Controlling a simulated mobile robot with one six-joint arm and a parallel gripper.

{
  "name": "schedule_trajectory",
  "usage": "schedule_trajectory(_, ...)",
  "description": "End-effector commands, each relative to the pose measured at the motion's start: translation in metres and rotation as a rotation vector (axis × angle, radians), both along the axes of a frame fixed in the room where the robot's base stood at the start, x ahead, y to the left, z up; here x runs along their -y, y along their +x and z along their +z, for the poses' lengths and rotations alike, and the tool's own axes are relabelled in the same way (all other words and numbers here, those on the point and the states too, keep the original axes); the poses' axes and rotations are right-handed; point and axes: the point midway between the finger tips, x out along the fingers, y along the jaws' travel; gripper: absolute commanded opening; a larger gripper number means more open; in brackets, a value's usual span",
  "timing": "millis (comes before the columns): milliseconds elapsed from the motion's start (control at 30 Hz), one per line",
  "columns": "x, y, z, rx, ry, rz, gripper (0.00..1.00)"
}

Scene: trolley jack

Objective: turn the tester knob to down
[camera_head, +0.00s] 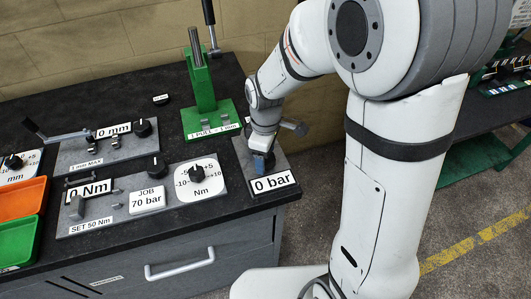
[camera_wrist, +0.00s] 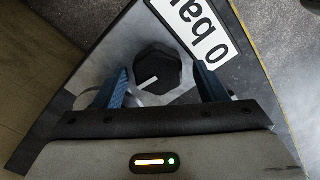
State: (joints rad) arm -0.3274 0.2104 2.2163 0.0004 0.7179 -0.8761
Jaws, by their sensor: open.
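The tester knob (camera_wrist: 157,70) is a dark, many-sided knob with a white pointer line, on a grey plate beside a "0 bar" label (camera_wrist: 195,22). In the wrist view its pointer runs toward the lower left. My gripper (camera_wrist: 160,84) is open, with one blue finger on each side of the knob; gaps show between fingers and knob. In the head view my gripper (camera_head: 262,163) is low over the plate at the bench's right corner, behind the "0 bar" label (camera_head: 272,183). The knob is hidden there by my gripper.
A green stand (camera_head: 202,85) with a grey post rises behind left. A grey lever (camera_head: 294,127) sticks out close right of my wrist. Left are a Nm dial panel (camera_head: 203,181), a black knob (camera_head: 155,167), and orange (camera_head: 20,197) and green bins (camera_head: 17,243).

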Motion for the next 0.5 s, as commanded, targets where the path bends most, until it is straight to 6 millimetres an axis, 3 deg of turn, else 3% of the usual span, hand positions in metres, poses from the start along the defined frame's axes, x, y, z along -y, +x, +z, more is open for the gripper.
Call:
schedule_trajectory(267, -0.001, 0.003, 0.009, 0.01, 0.003, 0.0, 0.71)
schedule_trajectory(500, -0.001, 0.004, 0.038, 0.013, 0.004, 0.0, 0.71)
